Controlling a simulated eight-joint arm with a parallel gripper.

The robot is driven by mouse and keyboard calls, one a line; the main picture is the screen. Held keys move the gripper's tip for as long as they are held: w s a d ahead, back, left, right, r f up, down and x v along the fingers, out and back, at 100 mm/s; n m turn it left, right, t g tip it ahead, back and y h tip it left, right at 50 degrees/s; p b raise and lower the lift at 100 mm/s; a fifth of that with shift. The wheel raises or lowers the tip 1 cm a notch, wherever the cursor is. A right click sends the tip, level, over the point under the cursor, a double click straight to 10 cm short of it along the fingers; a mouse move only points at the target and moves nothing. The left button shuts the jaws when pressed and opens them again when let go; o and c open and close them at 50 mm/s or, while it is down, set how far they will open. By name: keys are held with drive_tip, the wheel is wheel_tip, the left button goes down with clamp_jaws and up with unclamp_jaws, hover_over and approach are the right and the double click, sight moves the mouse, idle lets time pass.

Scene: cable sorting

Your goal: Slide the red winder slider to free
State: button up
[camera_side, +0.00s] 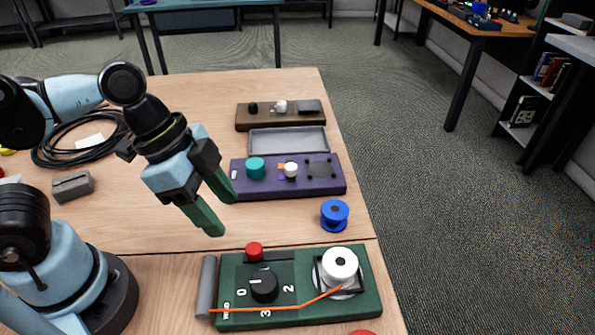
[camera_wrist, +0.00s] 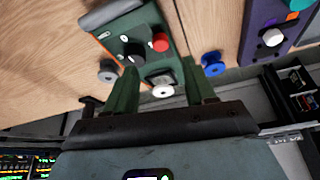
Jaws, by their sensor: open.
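The green winder unit (camera_side: 232,266) lies at the front of the table, with a dial (camera_side: 263,286) marked with numbers, a white spool (camera_side: 340,264) and an orange cable (camera_side: 270,309) across its front. A red knob (camera_side: 254,251), which looks like the slider's, sits at its back edge left of centre. The knob also shows in the wrist view (camera_wrist: 160,42); its slider marking cannot be read. My gripper (camera_side: 224,214) is open and empty, above the table, behind and left of the winder. In the wrist view its green fingers (camera_wrist: 160,68) stand apart, partly covering the winder.
A blue spool (camera_side: 334,215) stands behind the winder near the right table edge. A purple unit (camera_side: 270,186) and a brown unit (camera_side: 260,119) sit farther back. A grey block (camera_side: 73,187) and coiled black cable (camera_side: 50,152) lie left. Bare wood lies beneath my gripper.

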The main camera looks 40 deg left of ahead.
drive_tip(key=shift+v, duration=1.4)
drive_tip(key=w+a+f+n+t+y, duration=0.1)
drive_tip(key=w+a+n+t+y, duration=0.2)
drive_tip(key=w+a+n, duration=0.5)
drive_tip(key=a+n+t, duration=0.1)
drive_tip(key=a+n, duration=0.1)
drive_tip(key=n, duration=0.1)
drive_tip(key=shift+w+a+f+n+t+y, duration=0.2)
drive_tip(key=shift+w+a+n+t+y, duration=0.1)
drive_tip(key=shift+a+t+y, duration=0.1)
drive_tip(key=shift+s, duration=0.1)
idle(0.3)
